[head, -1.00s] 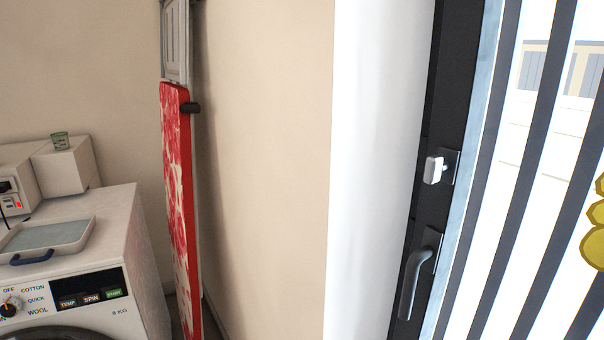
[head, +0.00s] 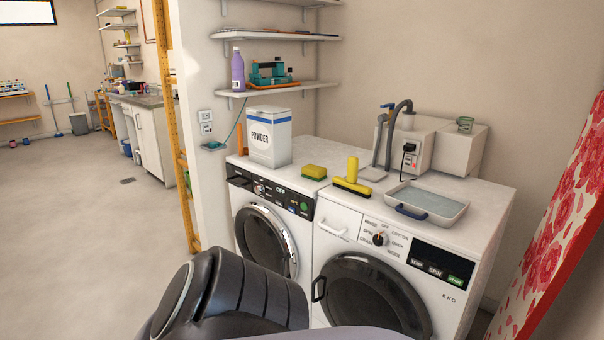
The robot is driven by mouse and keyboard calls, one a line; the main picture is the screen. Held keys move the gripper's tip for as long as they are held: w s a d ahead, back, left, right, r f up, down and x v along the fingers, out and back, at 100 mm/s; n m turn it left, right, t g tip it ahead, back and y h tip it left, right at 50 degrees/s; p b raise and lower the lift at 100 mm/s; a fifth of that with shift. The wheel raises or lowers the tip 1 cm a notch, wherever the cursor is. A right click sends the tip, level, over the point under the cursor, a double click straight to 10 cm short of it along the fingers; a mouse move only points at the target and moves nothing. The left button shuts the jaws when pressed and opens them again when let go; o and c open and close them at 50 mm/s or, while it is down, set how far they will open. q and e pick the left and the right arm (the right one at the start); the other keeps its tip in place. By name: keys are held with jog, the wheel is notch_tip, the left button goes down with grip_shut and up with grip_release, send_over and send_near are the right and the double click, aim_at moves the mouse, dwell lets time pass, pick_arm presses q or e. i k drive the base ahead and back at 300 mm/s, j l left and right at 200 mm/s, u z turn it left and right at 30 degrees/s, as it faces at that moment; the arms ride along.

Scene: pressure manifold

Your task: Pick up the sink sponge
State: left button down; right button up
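A yellow and green sponge (head: 314,172) lies on top of the left washing machine (head: 290,188), near its right front edge. It is the only sponge I can make out; a far counter with a sink area (head: 150,101) at the back left is too small to read clearly. Part of my own arm covers the bottom middle of the head view. Neither gripper shows.
The right washing machine (head: 470,205) carries a yellow squeegee-like tool (head: 352,178) and a shallow water tray (head: 458,215). A powder box (head: 269,140) stands left of the sponge. A red ironing board (head: 565,235) leans at right. Open floor (head: 90,240) lies left.

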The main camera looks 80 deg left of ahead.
aim_at(316, 172)
jog(key=u, duration=2.5)
